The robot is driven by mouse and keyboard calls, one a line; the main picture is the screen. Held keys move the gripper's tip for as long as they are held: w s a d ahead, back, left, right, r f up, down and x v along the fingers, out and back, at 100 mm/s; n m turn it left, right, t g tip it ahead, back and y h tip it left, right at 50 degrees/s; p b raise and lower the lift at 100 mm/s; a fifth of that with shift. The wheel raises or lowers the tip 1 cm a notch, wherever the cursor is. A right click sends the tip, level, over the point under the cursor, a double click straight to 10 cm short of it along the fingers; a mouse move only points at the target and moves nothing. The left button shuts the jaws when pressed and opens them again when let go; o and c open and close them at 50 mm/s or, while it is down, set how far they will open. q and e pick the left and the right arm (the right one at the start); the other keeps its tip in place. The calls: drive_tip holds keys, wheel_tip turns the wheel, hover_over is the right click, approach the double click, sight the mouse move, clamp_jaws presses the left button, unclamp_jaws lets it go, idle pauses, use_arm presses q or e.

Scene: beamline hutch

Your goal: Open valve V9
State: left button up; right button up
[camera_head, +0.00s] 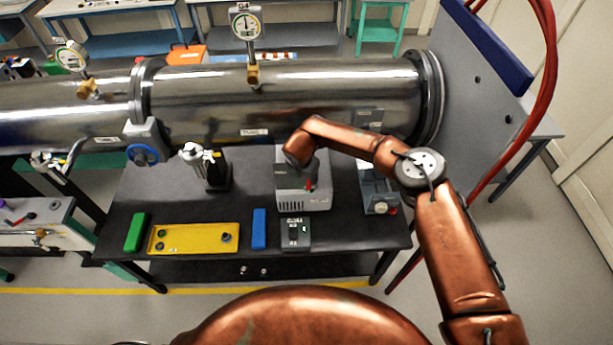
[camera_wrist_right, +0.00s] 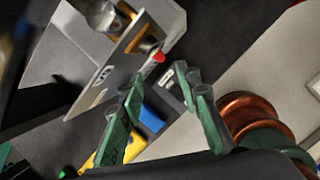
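No label reading V9 is legible to me. A grey valve body with a round blue knob (camera_head: 143,155) hangs on the front of the steel pipe (camera_head: 300,95). A silver tap-like fitting (camera_head: 50,162) is at the far left. My right arm reaches over the bench, and its wrist hides most of the right gripper in the head view. In the right wrist view the green fingers of my right gripper (camera_wrist_right: 155,88) are apart with nothing between them. Beyond them is a grey box (camera_wrist_right: 95,90) with a small red tip (camera_wrist_right: 159,57). My left gripper is not in view.
The black bench (camera_head: 190,265) carries a green block (camera_head: 136,232), a yellow tray (camera_head: 195,239), a blue block (camera_head: 259,229), a grey instrument box (camera_head: 303,200) below my right wrist and a silver device (camera_head: 204,160). Gauges (camera_head: 245,25) rise above the pipe. Red hoses (camera_head: 547,80) hang at right.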

drive_tip(key=shift+s+r, duration=0.1)
drive_tip(key=shift+r, duration=0.15)
